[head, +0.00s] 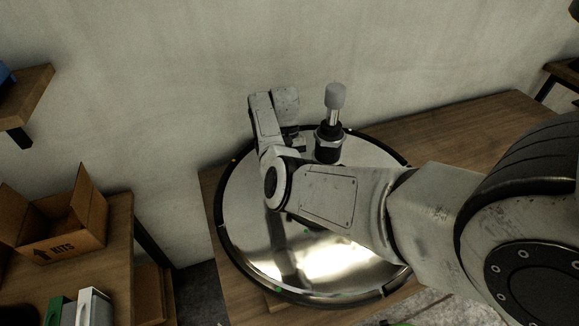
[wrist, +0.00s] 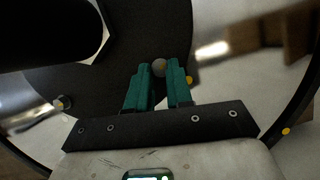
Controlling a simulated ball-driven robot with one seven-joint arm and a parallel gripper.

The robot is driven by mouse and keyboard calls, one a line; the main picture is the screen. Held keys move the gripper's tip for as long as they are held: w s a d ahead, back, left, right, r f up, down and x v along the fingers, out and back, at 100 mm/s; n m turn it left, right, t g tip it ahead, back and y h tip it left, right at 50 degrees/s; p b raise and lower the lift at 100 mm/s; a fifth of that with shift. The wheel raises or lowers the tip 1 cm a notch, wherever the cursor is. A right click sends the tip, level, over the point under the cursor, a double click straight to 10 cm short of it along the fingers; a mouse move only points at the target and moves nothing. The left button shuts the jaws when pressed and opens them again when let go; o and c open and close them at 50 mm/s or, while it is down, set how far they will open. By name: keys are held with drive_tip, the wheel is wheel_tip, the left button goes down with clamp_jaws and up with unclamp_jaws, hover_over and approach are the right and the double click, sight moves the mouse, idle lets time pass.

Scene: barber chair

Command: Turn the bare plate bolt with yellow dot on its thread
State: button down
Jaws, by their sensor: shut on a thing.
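In the wrist view, a small grey bolt head (wrist: 159,67) sits between the tips of the green fingers of my gripper (wrist: 159,71). The gripper is shut on this bolt, at the dark plate (wrist: 120,55). A yellow dot (wrist: 189,80) shows just right of the right finger. A second grey bolt (wrist: 61,103) with a yellowish mark stands apart at the left. The bolt's thread is hidden. In the head view, my arm reaches over the round shiny chair base (head: 250,245), and the fingers and held bolt cannot be made out.
A black post with a grey cap (head: 335,96) rises from the base, close right of my wrist. The base lies on a wooden table (head: 470,125) against a wall. An open cardboard box (head: 60,225) stands on a table at the left. The table's right back is clear.

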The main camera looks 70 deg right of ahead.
drive_tip(key=m+t+p, duration=0.1)
drive_tip(key=m, duration=0.1)
drive_tip(key=m+p, duration=0.1)
drive_tip(key=m, duration=0.1)
drive_tip(key=shift+s+d+r+t, duration=0.1)
drive_tip(key=shift+s+r+t, duration=0.1)
drive_tip(key=shift+t, duration=0.2)
drive_tip(key=shift+s+f+m+t+p, duration=0.15)
drive_tip(key=shift+m+t+p, duration=0.5)
drive_tip(key=shift+m, duration=1.05)
drive_tip(key=c, duration=1)
unclamp_jaws()
drive_tip(key=v, duration=0.5)
drive_tip(key=p+v, duration=0.1)
drive_tip(key=v, duration=0.4)
drive_tip(key=shift+d+r+p, duration=0.25)
drive_tip(key=shift+d+p, duration=0.05)
drive_tip(key=shift+d, duration=0.05)
